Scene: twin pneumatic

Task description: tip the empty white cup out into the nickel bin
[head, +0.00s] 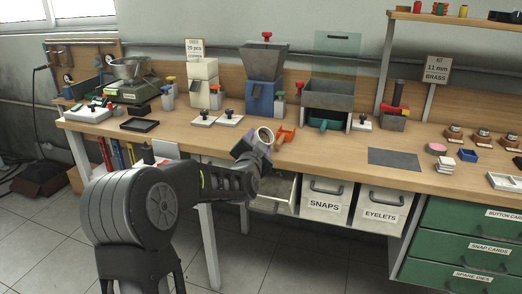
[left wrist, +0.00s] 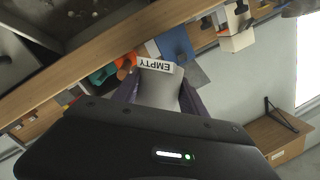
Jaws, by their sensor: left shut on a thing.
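The white cup (head: 264,136) is in my left gripper (head: 257,150), in front of the bench's front edge. In the left wrist view the cup (left wrist: 160,92) sits between the two fingers and bears an "EMPTY" label. My left gripper is shut on it. An open grey bin (head: 286,190) shows below the bench top, left of the SNAPS bin, partly hidden by my arm. I cannot read a nickel label on it. My right gripper is not in view.
An orange scoop (head: 287,134) lies on the bench just behind the cup. The blue hopper machine (head: 262,90) stands behind. The SNAPS bin (head: 324,204) and EYELETS bin (head: 379,213) hang to the right. The bench front edge (head: 330,167) is close to the gripper.

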